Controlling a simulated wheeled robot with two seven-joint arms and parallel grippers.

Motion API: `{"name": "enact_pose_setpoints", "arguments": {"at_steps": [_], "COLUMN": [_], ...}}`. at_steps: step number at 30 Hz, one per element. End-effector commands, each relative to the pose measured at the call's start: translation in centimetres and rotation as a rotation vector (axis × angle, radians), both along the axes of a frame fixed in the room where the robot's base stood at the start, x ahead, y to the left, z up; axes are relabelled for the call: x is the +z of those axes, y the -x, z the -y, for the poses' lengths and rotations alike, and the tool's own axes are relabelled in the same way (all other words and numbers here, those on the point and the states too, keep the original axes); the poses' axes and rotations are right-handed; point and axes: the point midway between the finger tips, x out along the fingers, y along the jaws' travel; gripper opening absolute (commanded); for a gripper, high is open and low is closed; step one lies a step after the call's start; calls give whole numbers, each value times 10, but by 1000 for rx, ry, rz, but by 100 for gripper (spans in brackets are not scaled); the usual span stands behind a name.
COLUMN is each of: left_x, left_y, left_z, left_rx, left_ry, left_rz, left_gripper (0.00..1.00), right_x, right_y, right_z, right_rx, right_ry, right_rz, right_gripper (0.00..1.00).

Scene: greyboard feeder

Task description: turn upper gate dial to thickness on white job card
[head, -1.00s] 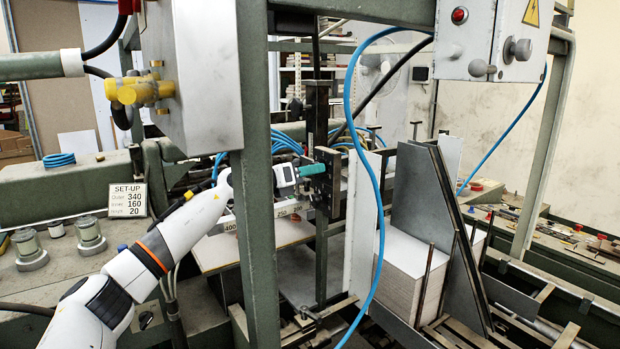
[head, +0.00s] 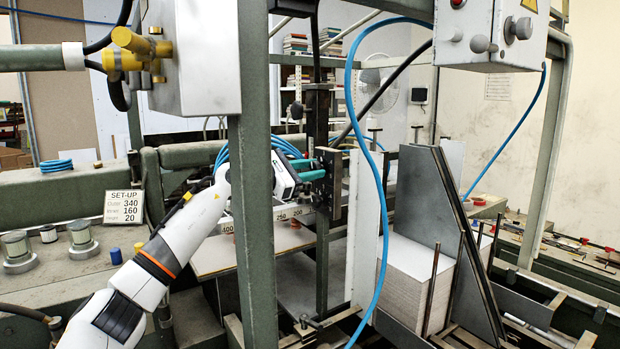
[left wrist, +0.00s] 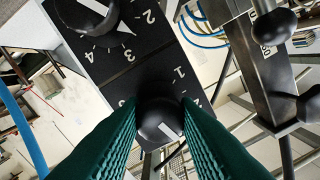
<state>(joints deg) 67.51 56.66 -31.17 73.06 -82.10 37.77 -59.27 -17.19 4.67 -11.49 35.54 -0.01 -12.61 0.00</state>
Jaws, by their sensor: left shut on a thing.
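My left gripper (head: 318,171) reaches the black dial plate (head: 332,206) on the gate, at its upper part. Its green fingers are shut on a round black dial (left wrist: 160,120), which also shows between them in the left wrist view. A white line on this dial points to the lower right there. A 1 and partly hidden numbers surround it. The other dial (left wrist: 88,10) is at the wrist view's top left, apart from the fingers, with 2, 3 and 4 around it. A white set-up card (head: 132,207) reads 340, 160 and 20; its last row's label is too small to read.
A green upright post (head: 255,220) stands in front of my left arm. A blue hose (head: 380,200) hangs right of the plate. A stack of greyboard (head: 405,285) stands further right. Black ball knobs (left wrist: 275,25) sit right of the plate.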

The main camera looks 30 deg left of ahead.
Motion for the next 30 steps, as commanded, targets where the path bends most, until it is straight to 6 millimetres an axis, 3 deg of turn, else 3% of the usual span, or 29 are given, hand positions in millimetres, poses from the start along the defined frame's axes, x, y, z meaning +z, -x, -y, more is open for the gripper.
{"name": "enact_pose_setpoints", "arguments": {"at_steps": [12, 30], "left_x": [-1, -1], "left_y": [0, 0], "left_z": [0, 0], "left_rx": [0, -1], "left_ry": [-200, -237], "left_rz": [81, 95], "left_gripper": [5, 5], "right_x": [-13, -14], "right_y": [0, 0], "right_z": [0, 0], "right_rx": [-1, -1], "right_ry": [0, -1], "right_rz": [0, 0], "right_gripper": [36, 36]}}
